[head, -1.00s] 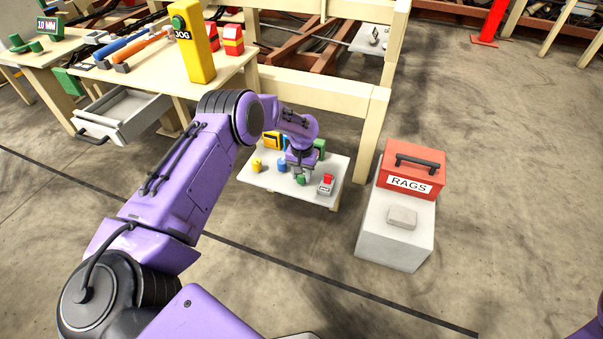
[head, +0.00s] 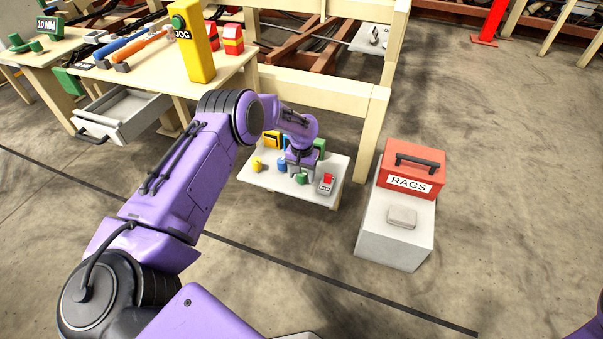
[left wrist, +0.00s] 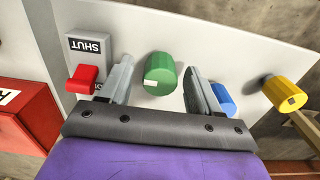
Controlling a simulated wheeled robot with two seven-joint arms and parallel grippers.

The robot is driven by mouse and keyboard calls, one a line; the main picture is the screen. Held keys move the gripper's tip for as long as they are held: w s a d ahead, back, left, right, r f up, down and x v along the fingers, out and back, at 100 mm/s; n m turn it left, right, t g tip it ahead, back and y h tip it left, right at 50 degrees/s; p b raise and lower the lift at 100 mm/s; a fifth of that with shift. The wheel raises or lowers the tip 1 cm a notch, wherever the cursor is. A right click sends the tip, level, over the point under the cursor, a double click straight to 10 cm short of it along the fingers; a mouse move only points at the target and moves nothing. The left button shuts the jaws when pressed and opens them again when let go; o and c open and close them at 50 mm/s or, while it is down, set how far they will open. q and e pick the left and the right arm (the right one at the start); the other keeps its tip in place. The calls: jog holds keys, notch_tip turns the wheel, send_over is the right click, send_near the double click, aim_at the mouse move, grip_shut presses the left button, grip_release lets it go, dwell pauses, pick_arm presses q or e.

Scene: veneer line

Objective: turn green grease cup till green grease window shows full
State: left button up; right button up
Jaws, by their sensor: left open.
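The green grease cup (head: 301,178) stands on a small white table. In the left wrist view the green cup (left wrist: 159,74) lies between my left gripper's two fingers, with a gap on each side and a pale mark on its face. My left gripper (left wrist: 158,72) is open and holds nothing. In the head view my left gripper (head: 299,164) is just above and behind the green cup. A green block (head: 320,145) is partly hidden behind my wrist; I cannot tell whether it is the grease window, and no level is readable. My right gripper is out of view.
A blue cup (left wrist: 223,99) and a yellow cup (left wrist: 284,93) stand beside the green one. A red lever (left wrist: 83,80) with a SHUT plate is on its other side. A red RAGS box (head: 411,168) rests on a grey pedestal (head: 395,235) to the right.

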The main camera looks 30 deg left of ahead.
pick_arm(q)
notch_tip(320, 180, up, 10)
jog(key=p, duration=0.3)
jog(key=shift+r, duration=0.25)
